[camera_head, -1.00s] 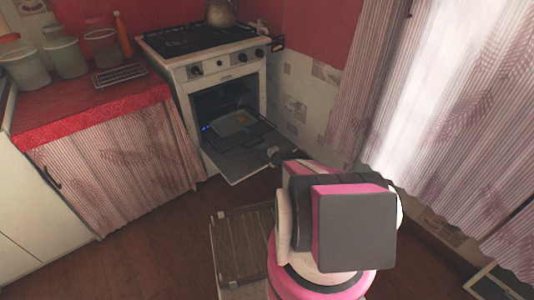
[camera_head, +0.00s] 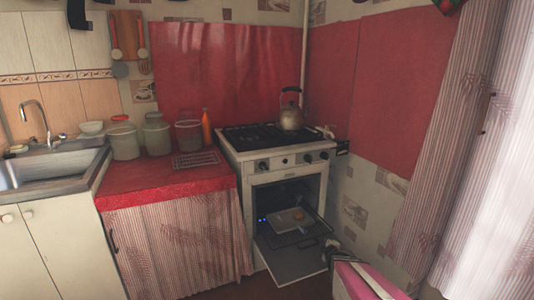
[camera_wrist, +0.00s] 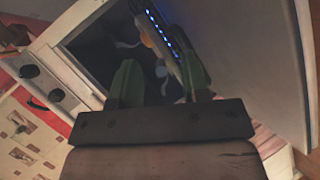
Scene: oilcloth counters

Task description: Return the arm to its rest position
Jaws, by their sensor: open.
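My gripper (camera_head: 331,250) is small there, beside the lowered oven door (camera_head: 292,264). In the wrist view the two greenish fingers of my gripper (camera_wrist: 160,76) stand apart, and I see nothing held between them. Beyond them is the dark oven opening (camera_wrist: 98,48) and a row of blue lights (camera_wrist: 168,30).
The white stove (camera_head: 262,165) has its oven open, with a rack and a light tray (camera_head: 280,222) inside. A kettle (camera_head: 291,117) stands on top. The red counter (camera_head: 150,186) holds jars, an orange bottle (camera_head: 206,128) and a wire rack (camera_head: 195,159). A curtain (camera_head: 440,160) hangs at right.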

